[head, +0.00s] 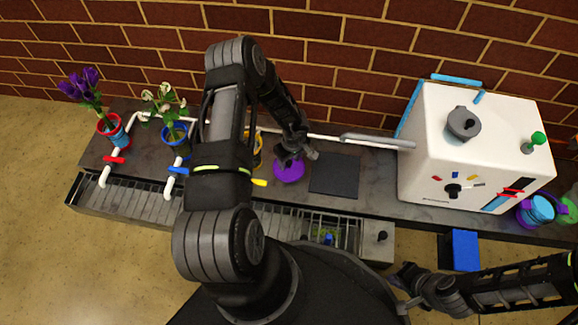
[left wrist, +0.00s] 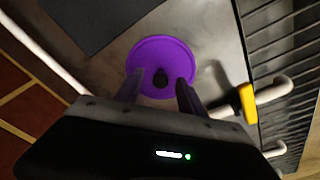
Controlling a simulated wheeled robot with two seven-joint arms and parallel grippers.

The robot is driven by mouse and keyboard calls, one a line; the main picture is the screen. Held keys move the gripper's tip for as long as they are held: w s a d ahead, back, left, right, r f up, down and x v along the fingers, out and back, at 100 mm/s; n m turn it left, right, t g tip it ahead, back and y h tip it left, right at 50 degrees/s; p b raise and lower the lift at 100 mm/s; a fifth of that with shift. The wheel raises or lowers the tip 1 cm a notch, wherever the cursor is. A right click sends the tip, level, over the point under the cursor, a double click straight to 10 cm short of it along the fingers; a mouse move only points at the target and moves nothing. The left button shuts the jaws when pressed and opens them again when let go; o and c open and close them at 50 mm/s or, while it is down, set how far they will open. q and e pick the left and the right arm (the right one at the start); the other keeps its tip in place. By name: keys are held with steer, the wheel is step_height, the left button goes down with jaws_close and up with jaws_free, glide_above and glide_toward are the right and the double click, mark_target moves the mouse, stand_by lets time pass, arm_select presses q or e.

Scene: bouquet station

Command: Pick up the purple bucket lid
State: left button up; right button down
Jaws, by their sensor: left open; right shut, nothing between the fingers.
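The purple bucket lid (head: 288,170) lies on the dark counter in the head view, left of a dark square mat. My right gripper (head: 408,282) is shut and empty, at the lower right, away from the lid.
The dark mat (head: 335,175) lies right of the lid. A white machine (head: 470,150) stands at the right, with buckets (head: 541,208) beside it. White pipes with a yellow valve handle (left wrist: 243,103) run close by. Flower pots (head: 113,130) stand at the left, and a grated trough (head: 130,205) runs along the front.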

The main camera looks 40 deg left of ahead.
arm_select(q)
steer(key=shift+c, duration=0.6)
jaws_close()
